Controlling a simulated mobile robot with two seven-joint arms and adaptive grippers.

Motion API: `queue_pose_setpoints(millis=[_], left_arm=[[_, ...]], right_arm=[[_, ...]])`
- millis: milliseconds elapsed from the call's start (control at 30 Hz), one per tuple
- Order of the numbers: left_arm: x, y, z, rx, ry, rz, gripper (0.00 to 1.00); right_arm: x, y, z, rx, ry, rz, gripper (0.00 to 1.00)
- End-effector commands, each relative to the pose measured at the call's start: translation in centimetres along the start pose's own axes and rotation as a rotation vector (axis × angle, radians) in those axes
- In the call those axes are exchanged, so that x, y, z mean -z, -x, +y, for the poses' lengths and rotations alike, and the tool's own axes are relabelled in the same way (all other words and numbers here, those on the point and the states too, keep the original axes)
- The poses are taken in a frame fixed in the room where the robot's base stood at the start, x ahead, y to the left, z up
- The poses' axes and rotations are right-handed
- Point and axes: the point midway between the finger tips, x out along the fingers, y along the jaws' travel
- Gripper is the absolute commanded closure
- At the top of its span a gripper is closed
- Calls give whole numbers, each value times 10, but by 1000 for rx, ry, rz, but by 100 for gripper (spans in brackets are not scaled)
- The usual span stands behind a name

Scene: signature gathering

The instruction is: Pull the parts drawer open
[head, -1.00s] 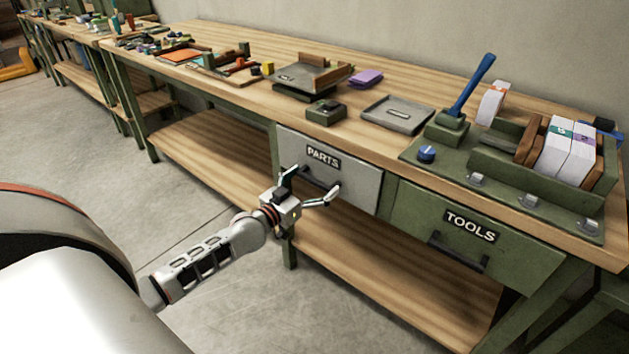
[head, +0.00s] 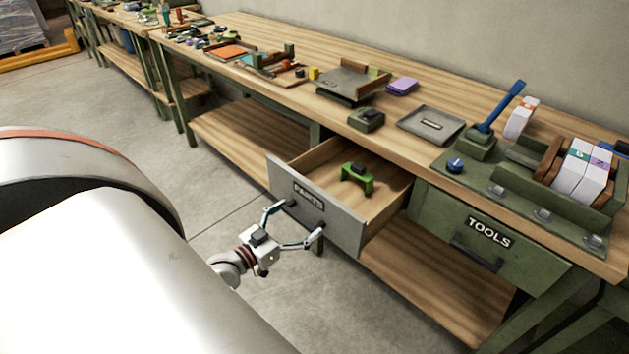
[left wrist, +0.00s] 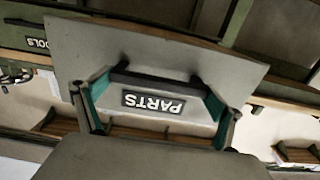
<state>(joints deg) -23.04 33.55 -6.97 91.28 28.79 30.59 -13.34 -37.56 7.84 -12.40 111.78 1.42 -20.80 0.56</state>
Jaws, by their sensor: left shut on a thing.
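The parts drawer (head: 345,232) has a grey front with a PARTS label and stands pulled well out of the bench, its wooden inside showing from above. Its dark bar handle (head: 304,217) is on the front; the handle (left wrist: 160,82) also crosses the left wrist view, where the label appears upside down. My left gripper (head: 302,215) is at the handle, with its two fingers spread to the handle's two ends and shut on it. The teal finger pads also show in the left wrist view (left wrist: 155,98). My right gripper is not in view.
A green and black item (head: 357,180) lies in the drawer. The green tools drawer (head: 485,243) beside it is shut. The workbench (head: 300,95) carries a grey tray (head: 431,126), a blue-handled tool (head: 500,108) and several other items. The floor in front is clear.

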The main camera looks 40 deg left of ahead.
Motion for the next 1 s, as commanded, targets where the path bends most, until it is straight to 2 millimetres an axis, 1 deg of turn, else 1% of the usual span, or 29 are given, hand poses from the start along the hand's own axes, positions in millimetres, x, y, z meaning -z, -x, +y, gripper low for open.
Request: queue_pose_setpoints(millis=[33,200,400,600,967,1000], left_arm=[[3,13,0,0,2,-2,44],[2,45,1,0,2,-2,44],[1,68,0,0,2,0,44],[1,76,0,0,2,2,44],[0,77,0,0,2,2,44],[0,77,0,0,2,2,0]], right_arm=[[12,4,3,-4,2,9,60],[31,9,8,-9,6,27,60],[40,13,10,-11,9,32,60],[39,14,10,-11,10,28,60],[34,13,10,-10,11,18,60],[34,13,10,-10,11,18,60]])
